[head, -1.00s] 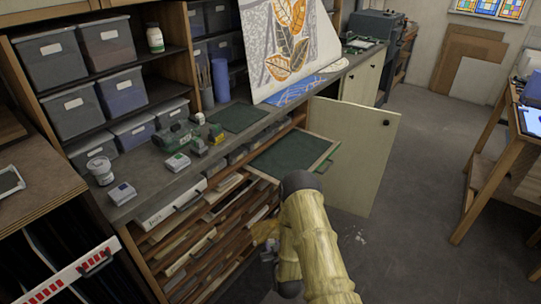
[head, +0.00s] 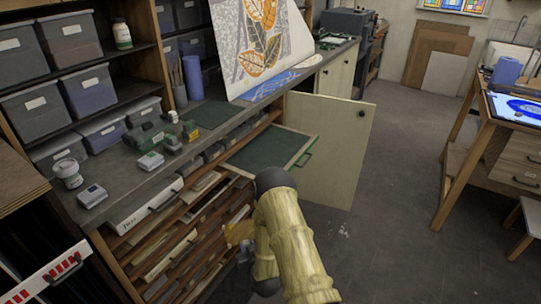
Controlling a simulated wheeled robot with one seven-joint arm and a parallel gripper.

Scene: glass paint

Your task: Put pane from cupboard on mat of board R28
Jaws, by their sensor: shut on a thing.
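No pane shows in a grasp, and my gripper's fingers are hidden behind my own yellow arm; only a little of the yellow and grey wrist area shows beside it. A pale cupboard door (head: 333,150) stands open below the bench. A wood-framed board with a dark green mat (head: 262,152) sticks out of the rack under the bench, left of the door. Its mat looks bare. Another dark green mat (head: 212,114) lies on the bench top. I cannot read R28 on either.
The bench (head: 125,178) carries a green tool (head: 145,137), small boxes and a jar (head: 68,173). A large leaf-pattern sheet (head: 262,45) leans at the back. A wooden table (head: 463,132) with a lit blue design stands at right. The floor (head: 400,210) between is clear.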

